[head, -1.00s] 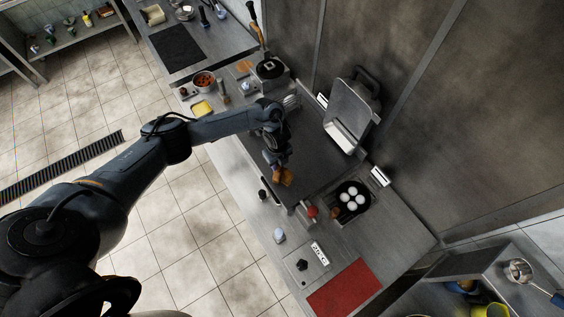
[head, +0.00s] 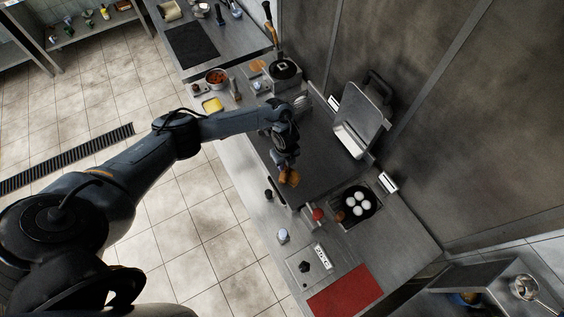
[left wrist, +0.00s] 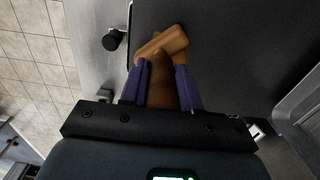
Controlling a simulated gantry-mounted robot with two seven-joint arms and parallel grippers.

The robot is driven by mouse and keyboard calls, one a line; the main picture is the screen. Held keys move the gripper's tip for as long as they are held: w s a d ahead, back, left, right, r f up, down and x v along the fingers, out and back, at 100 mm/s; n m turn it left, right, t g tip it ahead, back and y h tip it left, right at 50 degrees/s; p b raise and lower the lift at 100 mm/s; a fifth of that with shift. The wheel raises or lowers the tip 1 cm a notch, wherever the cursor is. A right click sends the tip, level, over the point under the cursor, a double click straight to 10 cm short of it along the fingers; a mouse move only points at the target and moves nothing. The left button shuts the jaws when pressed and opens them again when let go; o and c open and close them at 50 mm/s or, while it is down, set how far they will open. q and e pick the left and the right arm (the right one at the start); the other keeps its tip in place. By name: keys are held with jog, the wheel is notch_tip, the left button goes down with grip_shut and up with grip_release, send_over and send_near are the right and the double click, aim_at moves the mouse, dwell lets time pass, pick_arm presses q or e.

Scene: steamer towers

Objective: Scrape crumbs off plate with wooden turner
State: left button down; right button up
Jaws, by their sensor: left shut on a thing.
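My left gripper (head: 289,174) is over the dark flat cooking surface, near its front edge. In the left wrist view its purple fingers (left wrist: 162,62) are shut on a brown wooden-looking thing, which I take for the wooden turner (left wrist: 160,92). Only a short part of it shows between the fingers, with tan at the tips; its full shape is hidden. A plate with crumbs cannot be made out under the gripper. My right gripper is not in view.
The dark cooking surface (head: 322,178) has an open, tilted metal lid (head: 361,125) behind it. A red mat (head: 345,291) lies at the front right.

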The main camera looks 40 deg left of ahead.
pick_arm(q)
jog(key=shift+w+d, duration=0.35)
jog(key=shift+d, duration=0.2)
jog(key=shift+w+d, duration=0.35)
jog(key=shift+d, duration=0.2)
jog(key=shift+d+b, duration=0.15)
jog(key=shift+b, duration=0.15)
jog(key=w+d, duration=0.1)
jog(key=w+d+b, duration=0.1)
jog(key=d, duration=0.1)
jog(key=shift+f, duration=0.1)
jog(key=shift+s+a, duration=0.15)
